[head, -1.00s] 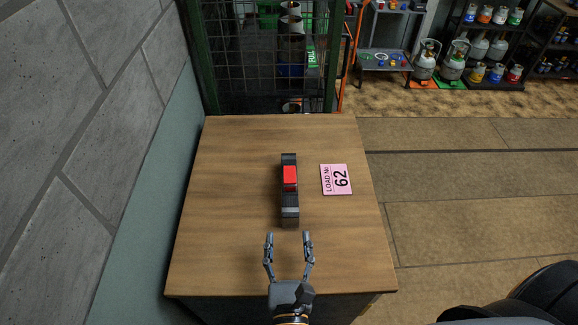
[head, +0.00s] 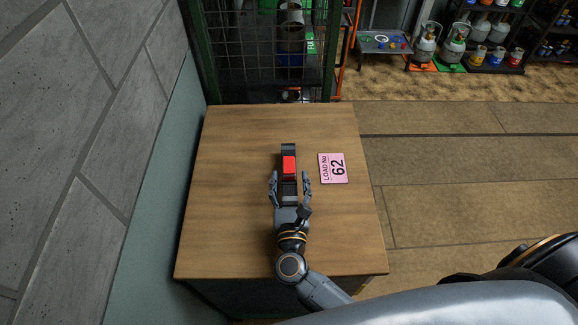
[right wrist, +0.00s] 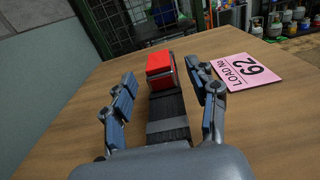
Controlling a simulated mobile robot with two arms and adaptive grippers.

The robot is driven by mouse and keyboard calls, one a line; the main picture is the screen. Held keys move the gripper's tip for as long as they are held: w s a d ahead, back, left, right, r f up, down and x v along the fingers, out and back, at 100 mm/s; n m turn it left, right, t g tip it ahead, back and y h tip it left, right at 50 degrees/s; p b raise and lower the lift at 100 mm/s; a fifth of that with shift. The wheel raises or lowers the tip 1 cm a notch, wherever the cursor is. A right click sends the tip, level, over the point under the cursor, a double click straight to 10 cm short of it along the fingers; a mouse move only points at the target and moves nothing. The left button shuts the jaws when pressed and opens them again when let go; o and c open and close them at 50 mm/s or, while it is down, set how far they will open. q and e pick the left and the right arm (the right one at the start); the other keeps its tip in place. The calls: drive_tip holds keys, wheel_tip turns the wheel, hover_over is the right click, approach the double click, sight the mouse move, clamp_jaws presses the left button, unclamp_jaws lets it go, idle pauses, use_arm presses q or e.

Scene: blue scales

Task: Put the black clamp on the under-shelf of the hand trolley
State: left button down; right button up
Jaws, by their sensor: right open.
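The black clamp (head: 289,150) lies lengthwise on the wooden table, with a red block (head: 289,166) on its middle. In the right wrist view the clamp's dark bar (right wrist: 167,108) runs between my fingers, with its red part (right wrist: 160,65) just beyond the fingertips. My right gripper (head: 290,176) is open, one finger on each side of the clamp, with visible gaps. Its palm hides the clamp's near end in the head view. My left gripper is not in view. I cannot pick out the hand trolley for certain.
A pink card reading "LOAD No 62" (head: 333,168) lies right of the clamp on the table (head: 235,150). A wire mesh cage (head: 260,50) stands behind the table and a grey wall is at left. Open floor (head: 450,190) lies to the right.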

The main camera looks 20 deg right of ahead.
drive_tip(key=shift+x, duration=0.8)
drive_tip(key=shift+f, duration=0.1)
drive_tip(key=shift+c, duration=0.8)
clamp_jaws()
